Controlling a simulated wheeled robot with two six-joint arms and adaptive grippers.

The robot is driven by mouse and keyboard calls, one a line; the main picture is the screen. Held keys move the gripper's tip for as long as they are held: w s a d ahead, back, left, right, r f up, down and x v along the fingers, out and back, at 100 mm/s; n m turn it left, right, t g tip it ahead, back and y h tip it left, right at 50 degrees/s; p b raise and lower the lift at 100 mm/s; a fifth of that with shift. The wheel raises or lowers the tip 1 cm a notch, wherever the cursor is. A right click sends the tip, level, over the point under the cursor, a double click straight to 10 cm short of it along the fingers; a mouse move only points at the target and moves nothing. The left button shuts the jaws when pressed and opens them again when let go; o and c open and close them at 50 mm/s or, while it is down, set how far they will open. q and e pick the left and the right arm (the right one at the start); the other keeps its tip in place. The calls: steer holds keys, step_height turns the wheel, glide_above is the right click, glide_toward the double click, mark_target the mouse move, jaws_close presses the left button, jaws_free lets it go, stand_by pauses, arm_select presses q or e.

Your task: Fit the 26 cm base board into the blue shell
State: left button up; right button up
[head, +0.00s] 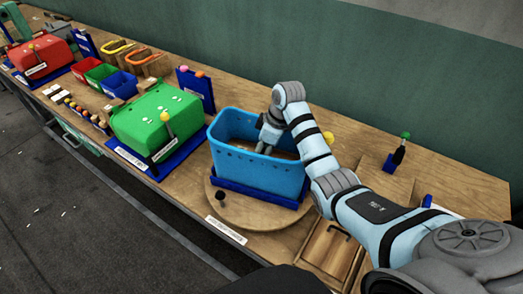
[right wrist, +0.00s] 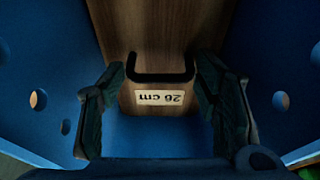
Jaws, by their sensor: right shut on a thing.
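The blue shell (head: 255,171) is an open-topped tub with holes along its rim, standing on a round wooden turntable. My right gripper (head: 264,148) reaches down inside it. In the right wrist view, the gripper (right wrist: 160,78) is shut on the black handle (right wrist: 160,79) of the brown wooden base board (right wrist: 150,35). The board's label (right wrist: 159,97) reads 26 cm, upside down. Blue shell walls with holes flank the board on both sides. A blue gap shows past the board's near end. I cannot tell whether the board lies flat on the bottom. My left gripper is out of view.
A green shell (head: 158,122) stands left of the blue one, and a red shell (head: 40,56) farther left. A round black knob (head: 221,196) stands at the turntable's front. A wooden lidded panel (head: 330,249) lies right of it.

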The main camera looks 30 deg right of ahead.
steer(key=shift+f, duration=0.15)
steer(key=shift+f, duration=0.35)
steer(key=o, duration=1.6)
